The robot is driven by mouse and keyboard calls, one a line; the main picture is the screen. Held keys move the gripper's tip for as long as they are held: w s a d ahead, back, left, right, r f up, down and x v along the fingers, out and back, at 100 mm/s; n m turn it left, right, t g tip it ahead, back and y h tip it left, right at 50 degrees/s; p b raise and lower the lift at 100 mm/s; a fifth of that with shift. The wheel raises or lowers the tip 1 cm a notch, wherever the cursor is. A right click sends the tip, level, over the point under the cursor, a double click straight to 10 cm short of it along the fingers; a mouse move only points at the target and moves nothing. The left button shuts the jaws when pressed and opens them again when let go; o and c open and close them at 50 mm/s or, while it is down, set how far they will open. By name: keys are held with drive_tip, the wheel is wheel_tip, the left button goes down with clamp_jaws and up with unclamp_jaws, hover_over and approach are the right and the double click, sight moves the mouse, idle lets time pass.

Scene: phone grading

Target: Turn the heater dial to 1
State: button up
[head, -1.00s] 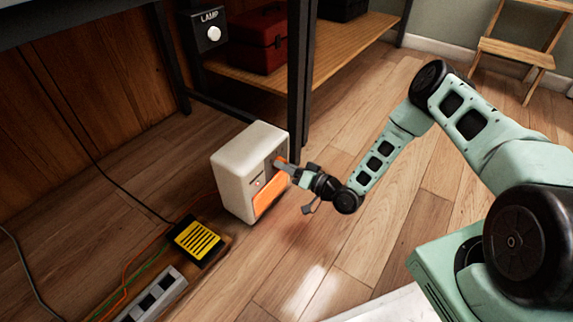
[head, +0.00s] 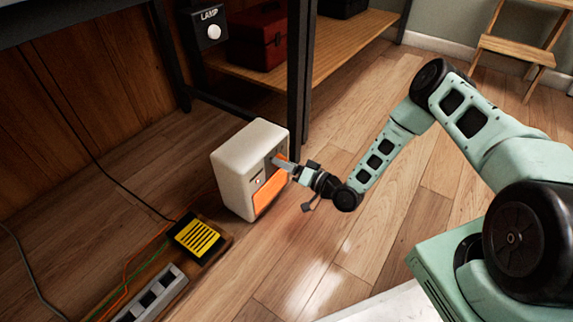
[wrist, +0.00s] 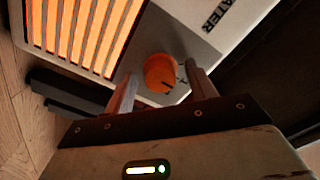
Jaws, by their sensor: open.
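The heater (head: 236,172) is a cream box on the wooden floor with an orange grille (head: 270,190) on its front; the grille also shows in the wrist view (wrist: 80,30). Its dial (wrist: 160,73) is an orange knob with a dark pointer line, on a grey panel beside the grille. The numeral at the pointer is too small and partly hidden to read surely. My gripper (wrist: 163,85) is open, one finger on each side of the dial, with gaps visible. In the head view my gripper (head: 283,163) is at the heater's front.
A dark table leg (head: 300,90) stands close behind the heater. A yellow-and-black box (head: 197,238) and a power strip (head: 155,295) with cables lie at the lower left. A lamp switch (head: 212,32) is above.

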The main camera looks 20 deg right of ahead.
drive_tip(key=p+v, duration=0.7)
drive_tip(key=v, duration=1)
drive_tip(key=shift+s, duration=0.2)
drive_tip(key=shift+d+r, duration=0.1)
drive_tip(key=w+a+r+n+g+h+p, duration=0.25)
drive_tip(key=w+r+g, duration=0.2)
drive_tip(key=r, duration=0.25)
drive_tip(key=w+a+r+n+g+h+p, duration=0.1)
drive_tip(key=w+a+r+n+g, duration=0.25)
drive_tip(key=w+r, duration=0.3)
drive_tip(key=s+a+r+n+g+h+p, duration=0.1)
drive_tip(key=s+a+r+h, duration=0.15)
drive_tip(key=r, duration=0.35)
drive_tip(key=s+a+r+n+g+h+p, duration=0.1)
drive_tip(key=s+a+r, duration=0.1)
drive_tip(key=a+r, duration=0.35)
drive_tip(key=s+a+r+n+g+h+p, duration=0.1)
drive_tip(key=s+r+g+h+p, duration=0.1)
drive_tip(key=s+r, duration=0.95)
drive_tip(key=s+a+r+g+h+p, duration=0.1)
drive_tip(key=s+r+g, duration=0.2)
drive_tip(key=s+r, duration=0.85)
drive_tip(key=s+r+p, duration=0.3)
drive_tip(key=r+p, duration=3.1)
drive_tip(key=p, duration=0.4)
